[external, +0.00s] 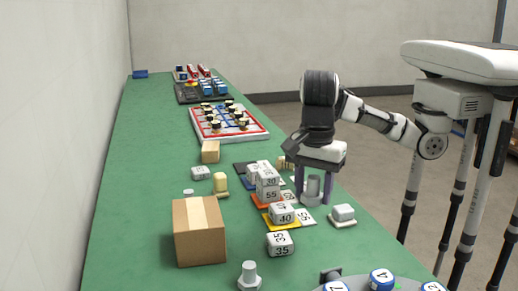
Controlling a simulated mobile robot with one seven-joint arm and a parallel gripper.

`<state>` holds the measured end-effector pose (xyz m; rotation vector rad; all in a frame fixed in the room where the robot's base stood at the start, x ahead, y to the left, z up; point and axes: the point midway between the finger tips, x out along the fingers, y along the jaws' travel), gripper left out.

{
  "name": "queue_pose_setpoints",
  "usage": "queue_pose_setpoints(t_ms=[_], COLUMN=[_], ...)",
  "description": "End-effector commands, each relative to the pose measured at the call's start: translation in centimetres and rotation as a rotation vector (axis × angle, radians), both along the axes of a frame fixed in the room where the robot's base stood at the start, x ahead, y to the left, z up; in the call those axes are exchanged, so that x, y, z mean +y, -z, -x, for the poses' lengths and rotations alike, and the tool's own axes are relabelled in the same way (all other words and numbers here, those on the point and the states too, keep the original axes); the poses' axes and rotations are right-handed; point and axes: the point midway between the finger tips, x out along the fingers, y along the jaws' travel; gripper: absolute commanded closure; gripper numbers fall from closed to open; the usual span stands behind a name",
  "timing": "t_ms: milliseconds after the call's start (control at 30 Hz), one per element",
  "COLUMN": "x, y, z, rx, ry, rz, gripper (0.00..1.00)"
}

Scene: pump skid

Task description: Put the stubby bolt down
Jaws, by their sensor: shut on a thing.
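The stubby bolt (313,187) is a short grey metal piece with a wide lower end. My gripper (314,190) points down and is shut on it, one purple-grey finger on each side. The bolt is upright near the right edge of the green table (140,210). Its lower end is at or just above the table top; I cannot tell whether it touches. Another grey bolt (249,275) stands upright at the front of the table.
Stacked numbered blocks (268,190) on coloured plates stand just left of my gripper. A white block (343,213) is close on the right. A large cardboard box (199,232) stands front left. A red-edged board (230,122) lies farther back. The table's left strip is clear.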

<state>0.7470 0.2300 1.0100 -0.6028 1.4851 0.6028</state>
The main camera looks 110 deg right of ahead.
Motion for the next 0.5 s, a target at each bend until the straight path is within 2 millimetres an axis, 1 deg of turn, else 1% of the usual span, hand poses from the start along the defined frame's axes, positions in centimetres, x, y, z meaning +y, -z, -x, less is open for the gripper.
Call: queue_pose_setpoints(t_ms=[33, 133, 300, 367, 500], x=[-0.2, -1.0, -3.2, -4.3, -7.2], y=[-1.9, -3.3, -4.8, -5.1, -5.3], z=[-1.7, -5.0, -10.3, -12.0, -15.5], rx=[0.005, 0.004, 0.006, 0.006, 0.006], ry=[0.068, 0.211, 0.461, 0.552, 0.776], rz=[-0.002, -0.002, 0.0, 0.0, 0.002], gripper=[0.81, 0.81, 0.81, 0.81, 0.81])
